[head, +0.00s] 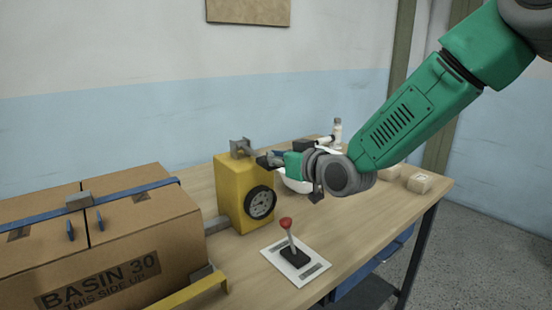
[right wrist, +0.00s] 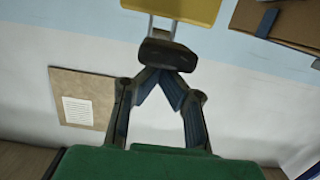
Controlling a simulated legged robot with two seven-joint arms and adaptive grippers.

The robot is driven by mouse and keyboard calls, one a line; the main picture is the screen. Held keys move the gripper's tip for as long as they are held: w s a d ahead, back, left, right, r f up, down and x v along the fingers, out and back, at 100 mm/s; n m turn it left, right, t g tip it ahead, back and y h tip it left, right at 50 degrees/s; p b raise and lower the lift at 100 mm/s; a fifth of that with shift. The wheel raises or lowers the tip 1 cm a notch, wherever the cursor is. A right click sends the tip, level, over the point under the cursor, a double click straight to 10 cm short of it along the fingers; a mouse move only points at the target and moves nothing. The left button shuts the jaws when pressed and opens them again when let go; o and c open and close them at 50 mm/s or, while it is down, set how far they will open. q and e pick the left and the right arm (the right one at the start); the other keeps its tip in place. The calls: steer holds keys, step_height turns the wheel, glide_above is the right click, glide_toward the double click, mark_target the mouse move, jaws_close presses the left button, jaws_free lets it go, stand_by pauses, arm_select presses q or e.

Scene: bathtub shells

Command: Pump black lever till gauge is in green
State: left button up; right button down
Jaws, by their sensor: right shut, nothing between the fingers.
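The yellow pump box (head: 231,190) stands on the table with a round black-rimmed gauge (head: 261,203) on its front. The gauge's needle and colours are too small to read. A grey bracket (head: 240,147) sits on top, and the black lever (head: 264,161) reaches out from it towards my right gripper. In the right wrist view the dark lever end (right wrist: 168,54) is just beyond my right gripper (right wrist: 165,74), whose fingertips are together and empty, close to or touching it. My left gripper is not in view.
A red-knobbed joystick (head: 286,223) stands on a white plate in front of the pump. A large cardboard box (head: 120,240) fills the left. A white bowl (head: 297,184), a bottle (head: 337,130) and small boxes (head: 420,183) stand behind and right. The front right tabletop is clear.

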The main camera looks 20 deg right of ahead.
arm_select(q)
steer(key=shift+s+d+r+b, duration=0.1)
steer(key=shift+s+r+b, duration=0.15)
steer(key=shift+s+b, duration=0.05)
arm_select(e)
steer(key=r+v, duration=0.1)
steer(key=v, duration=0.9)
steer(key=shift+s, duration=0.25)
steer(key=shift+d, duration=0.1)
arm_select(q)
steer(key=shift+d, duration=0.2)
arm_select(e)
steer(key=shift+d+r, duration=0.1)
steer(key=shift+d, duration=0.1)
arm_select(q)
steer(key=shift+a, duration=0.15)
arm_select(e)
steer(key=shift+a, duration=0.15)
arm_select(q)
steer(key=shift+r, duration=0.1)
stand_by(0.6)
